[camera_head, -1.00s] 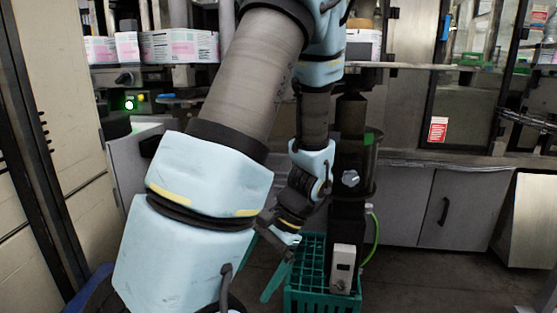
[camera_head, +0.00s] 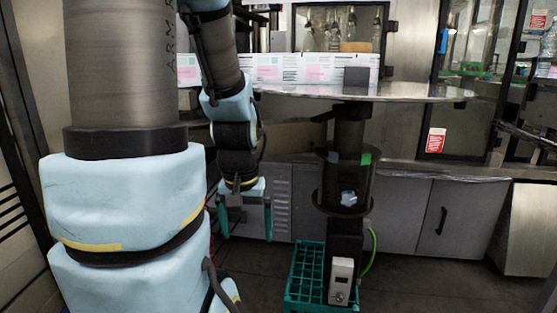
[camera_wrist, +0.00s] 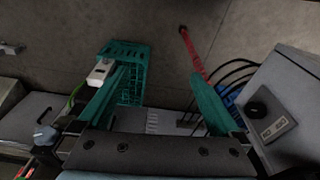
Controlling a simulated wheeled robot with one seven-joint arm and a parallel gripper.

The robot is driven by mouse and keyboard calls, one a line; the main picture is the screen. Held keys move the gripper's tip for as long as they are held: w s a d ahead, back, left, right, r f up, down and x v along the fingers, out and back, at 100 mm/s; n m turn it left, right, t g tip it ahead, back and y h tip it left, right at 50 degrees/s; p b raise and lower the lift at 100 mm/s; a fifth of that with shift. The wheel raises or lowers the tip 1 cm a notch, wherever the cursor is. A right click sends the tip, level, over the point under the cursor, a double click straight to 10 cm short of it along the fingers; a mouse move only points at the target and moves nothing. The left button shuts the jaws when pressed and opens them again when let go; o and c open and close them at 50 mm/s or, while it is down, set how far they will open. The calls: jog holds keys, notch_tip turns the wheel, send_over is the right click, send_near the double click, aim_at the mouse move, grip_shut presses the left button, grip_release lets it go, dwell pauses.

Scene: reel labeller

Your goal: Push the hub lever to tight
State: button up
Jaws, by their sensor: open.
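A dark post (camera_head: 348,130) stands right of centre in the head view, under a wide round metal plate (camera_head: 420,92). A dark block (camera_head: 356,77) sits on the plate. The post bears a green patch (camera_head: 365,159) and a small pale grey knob (camera_head: 348,198). I cannot tell which part is the hub lever. My gripper (camera_head: 246,216) hangs left of the post, below plate height, fingers pointing down, apart from the post. In the wrist view my gripper (camera_wrist: 158,82) has its teal fingers spread with nothing between them.
A green crate (camera_head: 305,297) stands on the floor by the post's foot, with a pale switch box (camera_head: 341,280) and a green cable (camera_head: 372,250). Grey cabinets (camera_head: 405,210) line the back. A grey box (camera_wrist: 285,110) and a red bar (camera_wrist: 190,50) show in the wrist view.

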notch_tip(320, 180, up, 11)
jog(key=p, duration=0.9)
